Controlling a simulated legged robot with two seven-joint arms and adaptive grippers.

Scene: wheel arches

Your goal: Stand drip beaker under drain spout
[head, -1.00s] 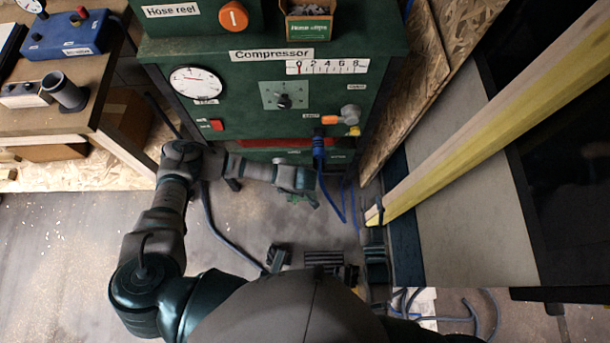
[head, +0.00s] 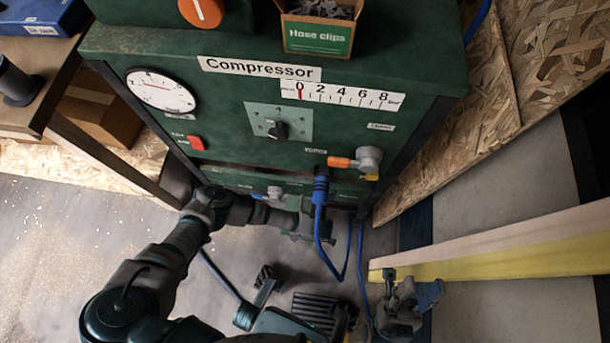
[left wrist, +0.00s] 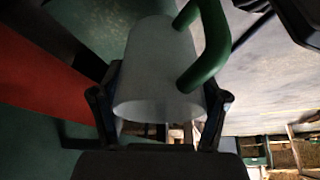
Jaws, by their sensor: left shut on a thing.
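In the left wrist view a whitish beaker (left wrist: 160,65) with a green handle (left wrist: 207,45) sits between the fingers of my left gripper (left wrist: 160,108), which is shut on it. In the head view my left gripper (head: 312,228) is low in front of the green compressor (head: 240,125); the beaker is mostly hidden there. A small grey and blue fitting (head: 268,192) shows on the lower panel, above my left forearm; I cannot tell whether it is the drain spout. My right gripper (head: 402,300) is by the plank's end, and its jaw state is unclear.
A blue hose (head: 320,225) hangs from the compressor front, near a grey valve (head: 369,160) with an orange lever. A yellow-edged plank (head: 500,245) reaches in from the right. A box of hose clips (head: 318,35) stands on top. Open floor (head: 60,230) lies at left.

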